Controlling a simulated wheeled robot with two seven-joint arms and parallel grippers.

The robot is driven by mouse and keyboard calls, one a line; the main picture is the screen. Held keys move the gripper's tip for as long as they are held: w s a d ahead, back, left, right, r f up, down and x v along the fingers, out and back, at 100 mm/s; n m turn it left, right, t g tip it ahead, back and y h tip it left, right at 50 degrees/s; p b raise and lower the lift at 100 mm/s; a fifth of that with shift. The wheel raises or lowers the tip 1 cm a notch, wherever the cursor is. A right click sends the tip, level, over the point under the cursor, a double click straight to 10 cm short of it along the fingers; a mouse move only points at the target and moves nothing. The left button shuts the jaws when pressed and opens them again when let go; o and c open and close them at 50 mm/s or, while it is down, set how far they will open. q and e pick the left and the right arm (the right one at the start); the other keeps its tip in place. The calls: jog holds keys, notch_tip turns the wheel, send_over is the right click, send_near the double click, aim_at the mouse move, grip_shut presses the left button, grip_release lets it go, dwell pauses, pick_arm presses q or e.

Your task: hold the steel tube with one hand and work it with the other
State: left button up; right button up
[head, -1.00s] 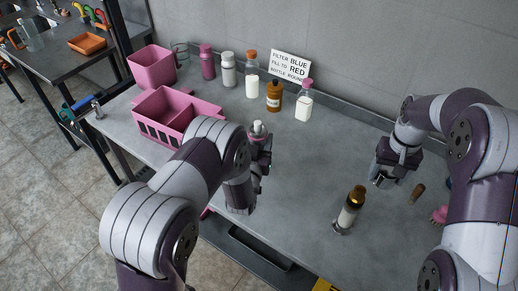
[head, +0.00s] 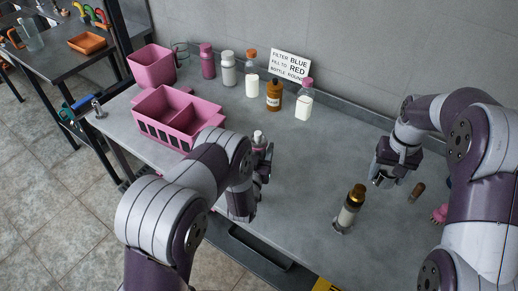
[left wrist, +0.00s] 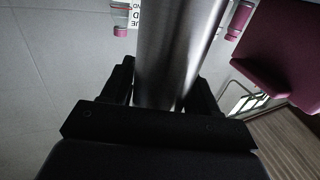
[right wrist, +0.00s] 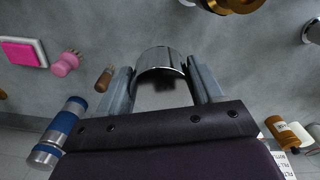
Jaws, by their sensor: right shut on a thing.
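The steel tube (left wrist: 180,45) stands between the black fingers of my left gripper (left wrist: 165,85) in the left wrist view and looks gripped; its lower end is hidden. In the head view my left gripper (head: 262,165) is partly hidden by my arm, and a pale top shows above it. My right gripper (right wrist: 160,85) is shut on a short shiny metal piece (right wrist: 160,60) with a rounded edge. In the head view my right gripper (head: 383,180) is low over the table's right side, well apart from the left one.
A brown stub (head: 416,191) and a pink brush (right wrist: 65,65) lie beyond my right gripper. Several bottles, a sign (head: 290,65) and a pink divided crate (head: 165,125) stand behind.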

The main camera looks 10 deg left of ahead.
pick_arm(q)
jog(key=shift+o, duration=0.8)
jog(key=shift+r, duration=0.15)
pick_arm(e)
jog(key=shift+r, duration=0.15)
pick_arm(q)
jog(key=shift+s, duration=0.15)
jog(key=s+b, duration=0.1)
jog(key=s, duration=1)
jog(key=shift+s+d, duration=0.3)
jog(key=shift+s, duration=0.1)
pick_arm(e)
jog(key=shift+f, duration=0.6)
pick_arm(q)
jog(key=shift+w, duration=0.1)
